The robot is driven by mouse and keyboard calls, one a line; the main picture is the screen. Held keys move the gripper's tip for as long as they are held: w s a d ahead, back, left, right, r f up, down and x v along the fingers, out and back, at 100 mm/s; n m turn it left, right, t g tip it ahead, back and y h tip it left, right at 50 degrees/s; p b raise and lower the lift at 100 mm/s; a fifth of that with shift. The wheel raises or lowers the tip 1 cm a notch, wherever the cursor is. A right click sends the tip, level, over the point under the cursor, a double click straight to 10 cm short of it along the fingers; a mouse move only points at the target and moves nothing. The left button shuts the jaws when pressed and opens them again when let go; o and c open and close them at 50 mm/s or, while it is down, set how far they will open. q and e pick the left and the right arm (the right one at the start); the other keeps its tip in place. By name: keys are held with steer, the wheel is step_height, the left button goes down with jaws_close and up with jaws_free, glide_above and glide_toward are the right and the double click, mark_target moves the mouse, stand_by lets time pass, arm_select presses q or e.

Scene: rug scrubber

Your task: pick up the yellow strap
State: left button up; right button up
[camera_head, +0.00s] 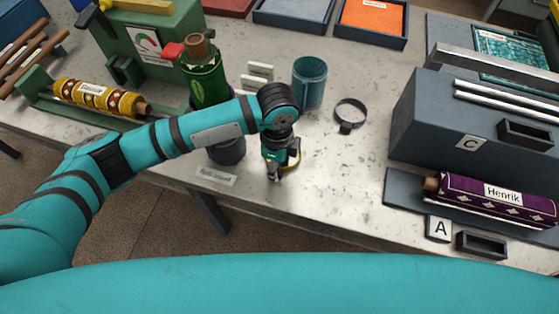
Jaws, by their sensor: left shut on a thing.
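My left gripper points down and is shut on the strap. The fingers hide much of the loop, and I cannot tell whether it is clear of the tabletop. My right gripper is not in view.
A purple roll labelled Henrik (495,200) lies right. The tabletop (340,190) between is clear.

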arm_select(q)
steer(key=shift+r, duration=0.65)
step_height(320, 180, up, 2)
steer(key=shift+s+r+b, duration=0.1)
steer(key=shift+r+b, duration=0.05)
steer(key=shift+b, duration=0.35)
steer(key=s+a+r+b, duration=0.1)
steer(key=s+a+b, duration=0.15)
steer(key=s, duration=1.15)
steer(key=r+p, duration=0.1)
steer(key=p, duration=0.1)
steer(key=s+r+p, duration=0.1)
steer(key=r+p, duration=0.1)
steer(key=a+r+p, duration=0.1)
steer(key=r+p, duration=0.1)
steer(key=p, duration=0.1)
steer(key=shift+s+a+r, duration=0.1)
steer(key=shift+s+r, duration=0.1)
